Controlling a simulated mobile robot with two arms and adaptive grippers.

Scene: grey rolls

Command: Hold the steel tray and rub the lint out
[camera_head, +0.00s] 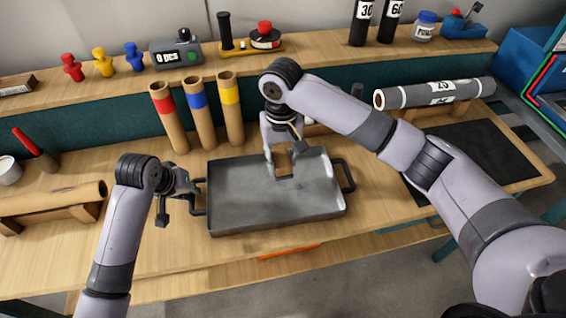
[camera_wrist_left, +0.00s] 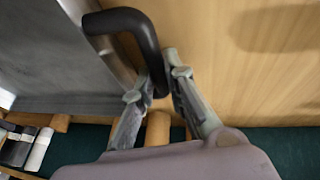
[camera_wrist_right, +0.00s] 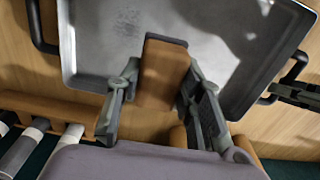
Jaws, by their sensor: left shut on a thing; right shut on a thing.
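The steel tray (camera_head: 240,205) is a shallow grey pan with black handles on its left and right ends, lying flat on the wooden bench. My left gripper (camera_head: 195,190) is shut on the tray's left handle (camera_wrist_left: 147,45). My right gripper (camera_head: 284,158) is over the upper right part of the tray, shut on a brown block with a dark edge (camera_wrist_right: 163,72). The block is low at the tray floor; I cannot tell if it touches. Pale patches and small specks show on the floor in the right wrist view; I cannot tell lint from reflections.
Three brown rolls with red (camera_head: 165,106), blue (camera_head: 198,101) and yellow (camera_head: 230,97) bands stand behind the tray. A grey roll (camera_head: 435,92) lies on supports at the right, near a dark mat (camera_head: 480,155). A brown roll (camera_head: 50,197) lies at the left.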

